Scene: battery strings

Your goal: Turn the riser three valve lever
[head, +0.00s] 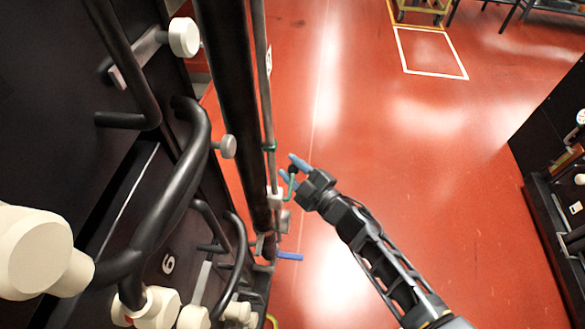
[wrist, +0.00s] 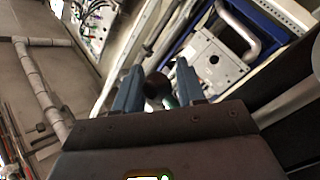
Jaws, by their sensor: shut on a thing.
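My gripper (head: 293,171) reaches in from the lower right in the head view, its blue fingers closed around the dark knob of a green valve lever (head: 291,187). The lever stands up beside a pale valve body (head: 275,198) on a thin grey riser pipe (head: 266,105). In the wrist view, the dark round knob (wrist: 156,86) sits between the two blue fingers of my gripper (wrist: 157,80), with a bit of green below it. A small pale tag (head: 269,60) is on the pipe; I cannot read its number.
A blue lever (head: 290,257) sticks out to the right lower on the pipework. A thick black pipe (head: 232,90) and black cabinets with handles stand close on the left. Red floor (head: 400,180) is open to the right, up to another black cabinet (head: 550,150).

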